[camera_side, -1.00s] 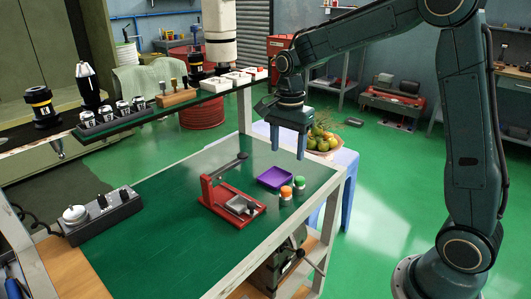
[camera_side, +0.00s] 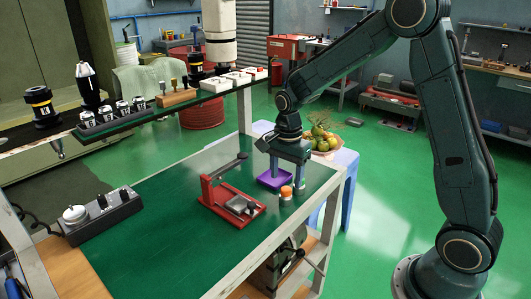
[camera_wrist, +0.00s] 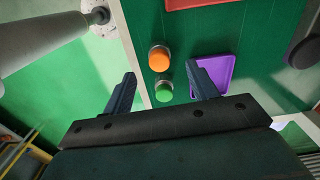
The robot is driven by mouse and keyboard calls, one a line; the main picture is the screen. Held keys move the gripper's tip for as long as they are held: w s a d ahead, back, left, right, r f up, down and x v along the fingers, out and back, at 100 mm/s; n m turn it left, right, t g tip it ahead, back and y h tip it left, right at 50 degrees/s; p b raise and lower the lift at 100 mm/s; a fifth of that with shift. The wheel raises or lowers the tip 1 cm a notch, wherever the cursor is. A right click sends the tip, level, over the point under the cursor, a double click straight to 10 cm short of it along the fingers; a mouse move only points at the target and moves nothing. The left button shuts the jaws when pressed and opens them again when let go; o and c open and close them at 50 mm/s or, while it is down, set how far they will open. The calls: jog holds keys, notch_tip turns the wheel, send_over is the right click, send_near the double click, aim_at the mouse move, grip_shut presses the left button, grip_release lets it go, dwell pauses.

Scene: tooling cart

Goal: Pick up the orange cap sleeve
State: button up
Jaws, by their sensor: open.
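In the wrist view the orange cap sleeve (camera_wrist: 159,58) lies just beyond the line of the fingertips. A green-capped sleeve (camera_wrist: 164,92) shows between the fingers in the wrist view; the gripper hides it in the side view. My gripper (camera_side: 288,177) points down over the table by the sleeves, open and empty. Its two fingers spread widely in the wrist view (camera_wrist: 161,76). I cannot tell its exact height above the caps.
A purple tray (camera_side: 265,181) lies beside the sleeves, close to one finger. A red fixture with a lever (camera_side: 222,207) stands to the left. A grey control box (camera_side: 100,218) sits at the far left. The table between them is clear.

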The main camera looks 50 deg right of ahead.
aim_at(286, 188)
jog(key=shift+f, duration=2.6)
jog(key=c, duration=1.1)
jog(key=shift+r, duration=0.15)
notch_tip(286, 188, up, 20)
